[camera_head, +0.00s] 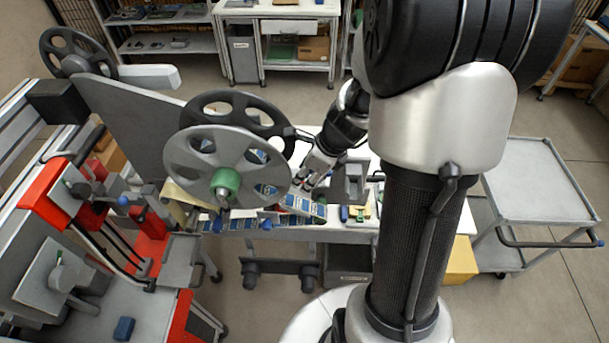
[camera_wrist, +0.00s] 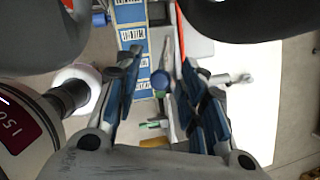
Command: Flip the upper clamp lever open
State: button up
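My gripper (camera_head: 302,182) is in front of the reels, at the right side of the grey reel in the head view. In the wrist view my gripper (camera_wrist: 160,62) is open, its blue-padded fingers apart. A round blue knob (camera_wrist: 160,80) shows between the fingers, next to a thin grey bar; I cannot tell whether the fingers touch it. A blue knob (camera_head: 267,224) shows below the grey reel in the head view. I cannot tell for sure which knob belongs to the upper clamp lever, or the lever's exact position.
A grey reel (camera_head: 205,160) with a green hub stands before a black reel (camera_head: 252,104). Blue-and-white label tape (camera_head: 303,206) runs below my gripper; it also shows in the wrist view (camera_wrist: 132,36). A red-and-grey machine (camera_head: 45,200) is at left, a grey cart (camera_head: 540,180) at right.

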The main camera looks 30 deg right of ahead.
jog(key=shift+f, duration=0.2)
jog(key=shift+c, duration=0.4)
grip_shut()
dwell(0.3)
